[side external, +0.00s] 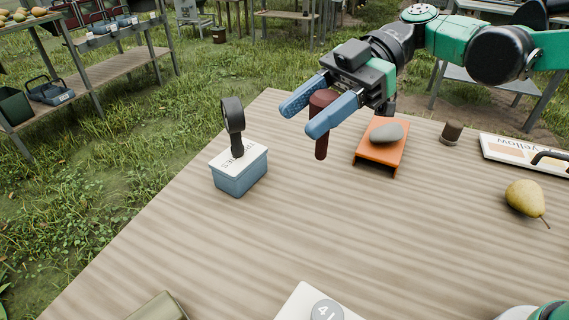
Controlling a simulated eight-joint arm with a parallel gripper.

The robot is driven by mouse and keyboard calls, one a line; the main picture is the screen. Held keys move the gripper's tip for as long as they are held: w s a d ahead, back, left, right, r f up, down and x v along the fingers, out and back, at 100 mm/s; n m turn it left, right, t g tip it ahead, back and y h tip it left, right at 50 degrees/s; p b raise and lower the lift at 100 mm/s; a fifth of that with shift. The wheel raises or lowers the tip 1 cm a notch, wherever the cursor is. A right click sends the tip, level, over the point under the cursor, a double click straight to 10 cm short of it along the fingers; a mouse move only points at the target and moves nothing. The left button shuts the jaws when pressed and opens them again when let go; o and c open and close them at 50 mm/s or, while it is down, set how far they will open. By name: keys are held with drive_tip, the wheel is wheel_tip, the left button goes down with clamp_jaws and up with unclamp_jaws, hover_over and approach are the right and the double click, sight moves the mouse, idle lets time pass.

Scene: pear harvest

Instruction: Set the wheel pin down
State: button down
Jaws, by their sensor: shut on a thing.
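The wheel pin (321,148) is a dark red-brown peg with a wider head. It hangs roughly upright between the blue fingers of my gripper (300,119). My gripper is shut on its upper part and holds it over the wooden table (240,245), left of the orange stand. The fingers hide part of the head. The pin's lower end appears clear of the table, but I cannot tell the height of the gap.
A blue box (240,178) with a dark ring-topped piece (233,120) stands left. An orange stand (372,156) bears a grey stone (386,133). The table's middle is clear.

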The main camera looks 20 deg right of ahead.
drive_tip(key=w+d+f+m+t+h, duration=0.2)
drive_tip(key=d+f+m+t+h, duration=0.2)
drive_tip(key=d+m+t, duration=0.35)
drive_tip(key=w+d+f+m+t+h, duration=0.35)
drive_tip(key=d+m+t, duration=0.25)
drive_tip(key=m+t, duration=0.2)
drive_tip(key=s+d+m+h, duration=0.2)
drive_tip(key=d+m+h, duration=0.8)
drive_tip(key=d+h, duration=0.2)
drive_tip(key=s+d+r+m+g+h, duration=0.7)
drive_tip(key=d+r+m+g, duration=0.3)
drive_tip(key=m+g, duration=0.6)
drive_tip(key=shift+g, duration=0.25)
drive_tip(key=f, duration=0.7)
drive_tip(key=d+f, duration=0.1)
drive_tip(key=f, duration=1.2)
drive_tip(key=shift+d+f, duration=0.15)
drive_tip(key=shift+f, duration=0.25)
